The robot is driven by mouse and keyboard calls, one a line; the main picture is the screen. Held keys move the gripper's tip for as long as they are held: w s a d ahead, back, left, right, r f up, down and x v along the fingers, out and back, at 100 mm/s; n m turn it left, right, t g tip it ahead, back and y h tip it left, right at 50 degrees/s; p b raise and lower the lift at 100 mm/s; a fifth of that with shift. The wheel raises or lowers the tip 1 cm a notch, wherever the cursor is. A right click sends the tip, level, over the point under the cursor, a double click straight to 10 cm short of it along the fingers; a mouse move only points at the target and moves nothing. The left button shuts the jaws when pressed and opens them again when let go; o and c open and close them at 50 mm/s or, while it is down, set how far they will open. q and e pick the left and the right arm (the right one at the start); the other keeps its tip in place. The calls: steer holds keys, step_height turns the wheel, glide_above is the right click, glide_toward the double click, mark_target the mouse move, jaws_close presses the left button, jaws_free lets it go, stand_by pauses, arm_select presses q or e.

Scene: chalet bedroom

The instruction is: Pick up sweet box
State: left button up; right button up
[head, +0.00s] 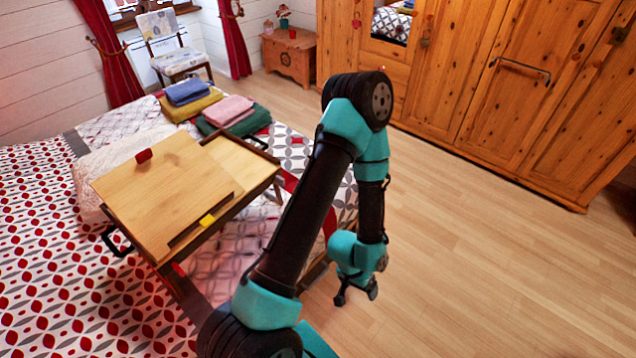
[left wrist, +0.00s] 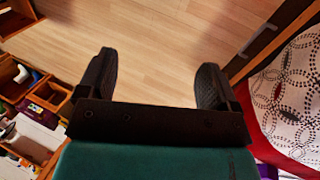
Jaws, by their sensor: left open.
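A small dark red box-like thing (head: 143,156) sits on the far left part of the wooden bed tray (head: 150,197). A small yellow thing (head: 207,221) is at the tray's near right edge. I cannot tell which of these, if either, is the sweet box. My left gripper (head: 357,293) hangs low over the floor side of the bed, right of the tray and well apart from both things. In the left wrist view its two fingers (left wrist: 157,78) are spread, with only floor between them. My right gripper is in no view.
The tray stands on the patterned bed (head: 45,200). Folded towels (head: 230,111) lie behind it. A wooden wardrobe (head: 500,80) stands at the back right. The wooden floor (head: 480,260) is clear. Open wooden compartments with small items (left wrist: 40,105) show in the left wrist view.

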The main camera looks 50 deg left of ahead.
arm_select(q)
steer(key=w+a+t+y, duration=0.1)
steer(key=w+a, duration=1.8)
steer(key=w+a+r+y, duration=0.1)
steer(key=a+r, duration=0.2)
steer(key=a, duration=0.6)
steer(key=w+a+r+y, duration=0.1)
steer(key=a+r, duration=0.3)
steer(key=a, duration=0.5)
steer(key=w+a+r+y, duration=0.1)
steer(key=a+r, duration=0.2)
steer(key=a, duration=0.6)
steer(key=shift+r+m, duration=0.3)
steer(key=shift+m, duration=0.1)
steer(key=shift+w, duration=0.1)
steer(key=f, duration=0.4)
steer(key=w+f, duration=0.1)
steer(key=f, duration=0.7)
steer(key=shift+w+f, duration=0.1)
steer(key=shift+w, duration=0.15)
